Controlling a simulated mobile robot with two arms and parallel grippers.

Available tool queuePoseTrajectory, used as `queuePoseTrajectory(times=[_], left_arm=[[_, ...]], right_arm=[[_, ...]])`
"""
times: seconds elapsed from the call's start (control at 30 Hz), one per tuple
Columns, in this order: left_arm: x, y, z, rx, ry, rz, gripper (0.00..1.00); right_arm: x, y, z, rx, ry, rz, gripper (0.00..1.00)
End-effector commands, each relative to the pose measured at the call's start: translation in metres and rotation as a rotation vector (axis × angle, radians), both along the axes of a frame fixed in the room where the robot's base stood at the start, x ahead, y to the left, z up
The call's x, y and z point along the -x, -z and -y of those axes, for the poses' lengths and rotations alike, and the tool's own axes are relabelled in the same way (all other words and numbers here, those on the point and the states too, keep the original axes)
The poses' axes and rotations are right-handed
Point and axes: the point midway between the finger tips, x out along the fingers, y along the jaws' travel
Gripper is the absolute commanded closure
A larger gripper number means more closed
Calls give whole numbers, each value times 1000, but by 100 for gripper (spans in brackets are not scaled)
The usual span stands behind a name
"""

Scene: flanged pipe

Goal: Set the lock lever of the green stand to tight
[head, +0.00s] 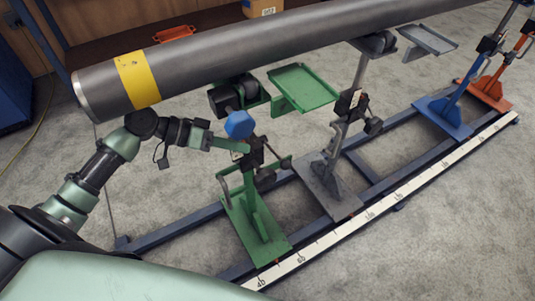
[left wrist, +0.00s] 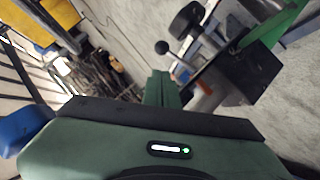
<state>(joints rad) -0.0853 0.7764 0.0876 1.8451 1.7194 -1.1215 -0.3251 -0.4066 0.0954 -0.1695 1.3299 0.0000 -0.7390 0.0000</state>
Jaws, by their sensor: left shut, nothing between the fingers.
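The green stand (head: 257,222) stands on the blue rail frame under the near end of the pipe, with a dark clamp block on its post. The block (left wrist: 245,75) also shows in the left wrist view, with a thin lever ending in a black ball (left wrist: 162,47). I cannot tell whether this is the lock lever or how it is set. My left gripper (head: 243,147) is shut and empty beside the block, below a blue knob (head: 239,124). Its closed green fingers (left wrist: 161,88) point toward the lever area; contact is unclear. My right gripper is not in view.
The grey pipe (head: 220,55) with a yellow band runs just above my left arm. A green tray (head: 303,88) sits beside the stand's top. Grey (head: 333,187), blue (head: 445,115) and orange (head: 487,92) stands follow along the rail. A white scale (head: 385,203) lies in front.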

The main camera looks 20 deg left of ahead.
Motion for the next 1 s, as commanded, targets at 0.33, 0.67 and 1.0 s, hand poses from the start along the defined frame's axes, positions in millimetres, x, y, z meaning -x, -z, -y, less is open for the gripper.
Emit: queuePoseTrajectory(times=[0.33,0.67,1.0], left_arm=[[-22,21,41,7,3,2,100],[-40,42,74,4,1,-1,100],[-41,45,77,2,1,-1,100]], right_arm=[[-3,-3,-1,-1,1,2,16],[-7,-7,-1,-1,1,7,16],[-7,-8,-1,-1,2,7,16]])
